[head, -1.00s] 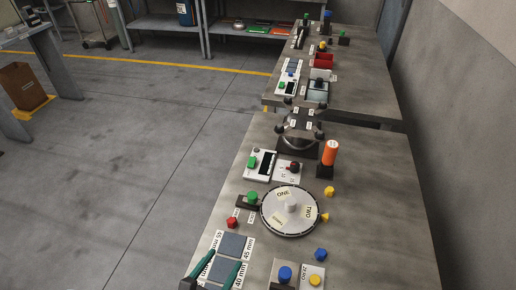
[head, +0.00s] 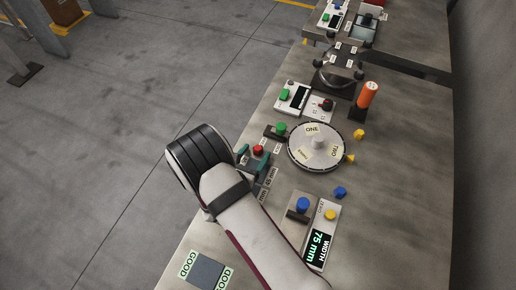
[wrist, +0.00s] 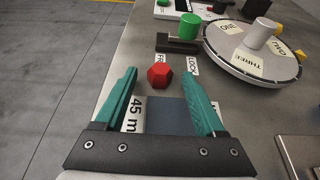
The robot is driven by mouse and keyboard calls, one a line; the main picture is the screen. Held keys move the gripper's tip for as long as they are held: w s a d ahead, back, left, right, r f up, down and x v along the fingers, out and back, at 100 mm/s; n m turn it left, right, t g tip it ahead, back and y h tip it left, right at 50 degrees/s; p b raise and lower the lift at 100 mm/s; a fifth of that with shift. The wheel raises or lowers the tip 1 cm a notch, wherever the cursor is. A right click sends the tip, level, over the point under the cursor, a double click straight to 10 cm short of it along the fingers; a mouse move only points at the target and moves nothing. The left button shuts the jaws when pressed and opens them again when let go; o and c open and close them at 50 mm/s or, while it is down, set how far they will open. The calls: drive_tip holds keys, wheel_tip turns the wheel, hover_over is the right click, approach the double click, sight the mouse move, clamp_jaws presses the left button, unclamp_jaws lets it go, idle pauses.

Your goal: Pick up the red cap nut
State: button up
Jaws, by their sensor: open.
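The red cap nut (wrist: 159,76) is a small faceted red piece on the grey bench in the wrist view. It also shows in the head view (head: 258,149), close to the green fingertips. My gripper (wrist: 159,73) is open and empty. In the wrist view the nut appears in the gap between the two fingertips, touching neither; its height relative to them is hard to tell. In the head view my gripper (head: 253,157) reaches in from the bench's left edge. A dark square pad (wrist: 172,117) marked 45 mm lies below the fingers.
A green knob on a dark block (wrist: 189,27), beside LOCK and FREE labels, stands just beyond the nut. A round dial (head: 316,146) marked ONE, TWO, THREE is to the right. A blue button block (head: 302,205), blue nut (head: 340,192) and yellow nut (head: 359,134) lie farther right.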

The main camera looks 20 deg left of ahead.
clamp_jaws()
drive_tip(key=shift+r, duration=0.1)
idle(0.3)
